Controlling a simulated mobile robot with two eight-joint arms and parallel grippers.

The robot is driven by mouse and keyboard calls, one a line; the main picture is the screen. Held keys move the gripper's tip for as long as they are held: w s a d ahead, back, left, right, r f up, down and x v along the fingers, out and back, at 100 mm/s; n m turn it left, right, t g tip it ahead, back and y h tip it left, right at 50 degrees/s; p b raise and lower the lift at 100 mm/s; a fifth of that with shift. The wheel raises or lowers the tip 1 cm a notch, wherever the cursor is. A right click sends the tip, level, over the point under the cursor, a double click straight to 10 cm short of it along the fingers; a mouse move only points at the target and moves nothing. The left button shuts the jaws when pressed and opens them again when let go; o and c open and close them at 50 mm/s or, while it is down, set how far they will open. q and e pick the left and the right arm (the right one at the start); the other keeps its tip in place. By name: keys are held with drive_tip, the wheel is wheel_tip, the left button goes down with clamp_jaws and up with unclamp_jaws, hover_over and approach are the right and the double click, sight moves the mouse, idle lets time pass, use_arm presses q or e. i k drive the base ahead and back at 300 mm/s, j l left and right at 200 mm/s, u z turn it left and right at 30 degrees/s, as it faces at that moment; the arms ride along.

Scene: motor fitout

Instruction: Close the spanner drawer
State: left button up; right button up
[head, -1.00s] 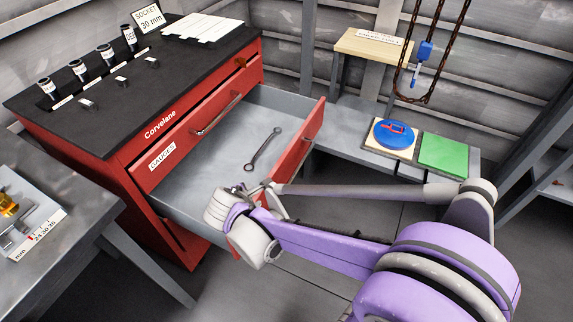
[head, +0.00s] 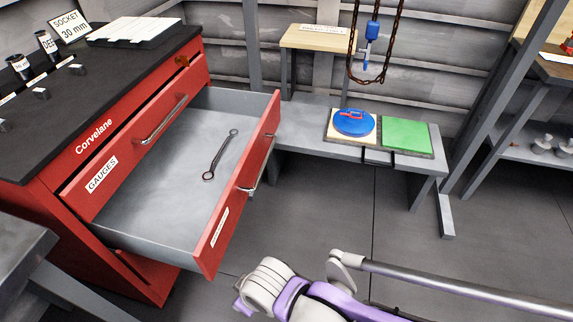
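The spanner drawer (head: 215,240) is pulled well out of the red cabinet (head: 45,205). It has a red front with a metal handle (head: 258,168) on its outer face and a small white label. A spanner (head: 220,155) lies on its grey floor. My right arm comes in from the lower right. Its gripper end (head: 243,304) is at the bottom edge, in front of and below the drawer front, apart from it. The fingers are mostly hidden, so their opening does not show. My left gripper is out of view.
The gauges drawer (head: 130,150) above is shut. A low grey bench (head: 300,128) with a blue disc (head: 354,122) and a green pad (head: 405,134) stands behind. A chain hoist (head: 372,30) hangs above it. The floor right of the drawer is clear.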

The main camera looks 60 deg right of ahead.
sight(164, 210)
drive_tip(key=i+z, duration=0.1)
drive_tip(key=z, duration=1.6)
drive_tip(key=i+j+z, duration=0.15)
drive_tip(key=j, duration=0.25)
drive_tip(key=i+l+u, duration=0.1)
drive_tip(key=l, duration=0.25)
